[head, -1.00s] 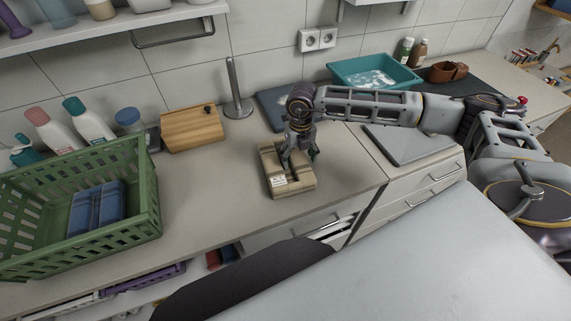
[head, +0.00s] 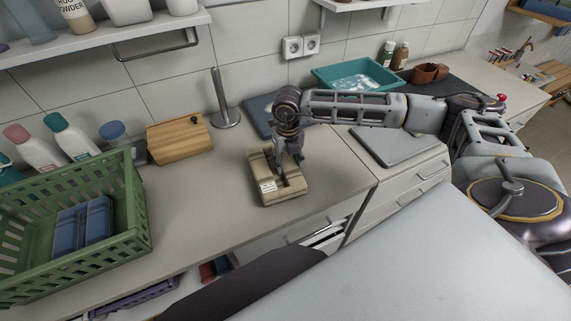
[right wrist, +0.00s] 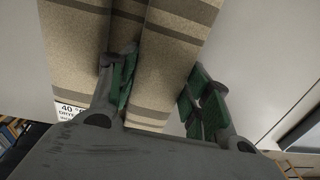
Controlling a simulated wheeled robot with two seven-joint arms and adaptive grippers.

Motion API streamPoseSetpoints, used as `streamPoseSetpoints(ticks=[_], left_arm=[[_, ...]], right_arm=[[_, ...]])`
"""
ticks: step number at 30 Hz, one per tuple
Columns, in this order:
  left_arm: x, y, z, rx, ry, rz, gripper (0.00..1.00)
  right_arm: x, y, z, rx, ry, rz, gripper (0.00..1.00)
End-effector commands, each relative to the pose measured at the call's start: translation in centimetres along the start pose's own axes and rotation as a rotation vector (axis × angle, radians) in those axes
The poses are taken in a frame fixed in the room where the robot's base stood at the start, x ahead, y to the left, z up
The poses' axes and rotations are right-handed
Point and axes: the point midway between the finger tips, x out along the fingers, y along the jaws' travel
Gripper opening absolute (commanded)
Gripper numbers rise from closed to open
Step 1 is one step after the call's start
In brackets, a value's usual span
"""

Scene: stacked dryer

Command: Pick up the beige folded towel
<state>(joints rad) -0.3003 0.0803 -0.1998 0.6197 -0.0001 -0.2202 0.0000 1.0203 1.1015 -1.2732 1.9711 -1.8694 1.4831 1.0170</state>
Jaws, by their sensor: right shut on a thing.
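The beige folded towel (head: 267,193), with brown stripes and a small white label, is at the counter's front part in the head view. My right gripper (head: 289,161) comes down on it from above. In the right wrist view the towel (right wrist: 175,55) fills the upper middle. There my right gripper (right wrist: 160,100) is shut on one fold of it, a green-padded finger on each side. The other fold lies outside the left finger. I cannot tell whether the towel's underside touches the counter. My left gripper is not in view.
A green basket (head: 135,208) with a blue folded cloth (head: 84,222) stands at the left. A wooden box (head: 180,140), a metal stand (head: 224,100) and a blue board (head: 262,112) are behind. A teal tub (head: 325,78) stands at the back right. Counter left of the towel is clear.

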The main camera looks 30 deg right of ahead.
Motion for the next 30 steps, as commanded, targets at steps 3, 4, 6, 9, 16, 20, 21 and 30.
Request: streamPoseSetpoints(ticks=[3, 4, 6, 9, 16, 20, 21, 30], left_arm=[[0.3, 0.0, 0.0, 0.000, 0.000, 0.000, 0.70], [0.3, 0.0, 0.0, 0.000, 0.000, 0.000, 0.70], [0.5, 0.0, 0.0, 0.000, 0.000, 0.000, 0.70], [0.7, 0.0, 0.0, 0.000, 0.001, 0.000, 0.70], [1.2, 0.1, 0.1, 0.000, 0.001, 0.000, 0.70], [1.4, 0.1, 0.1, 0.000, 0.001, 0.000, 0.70], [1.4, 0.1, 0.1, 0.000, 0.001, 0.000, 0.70], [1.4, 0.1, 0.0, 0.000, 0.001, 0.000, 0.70]], right_arm=[[-1.1, 0.0, 0.1, 0.000, -0.005, 0.002, 0.17], [-1.5, 0.0, 0.1, 0.000, -0.005, 0.001, 0.17], [-2.4, 0.1, 0.1, -0.001, -0.005, 0.002, 0.17], [-3.9, 0.1, 0.1, -0.001, -0.006, 0.002, 0.17], [-7.2, 0.1, 0.1, -0.001, -0.005, 0.002, 0.17], [-8.5, 0.1, 0.1, -0.001, -0.004, 0.001, 0.17], [-8.8, 0.0, 0.0, -0.001, -0.003, 0.001, 0.17], [-9.4, 0.0, 0.0, -0.001, -0.003, 0.001, 0.17]])
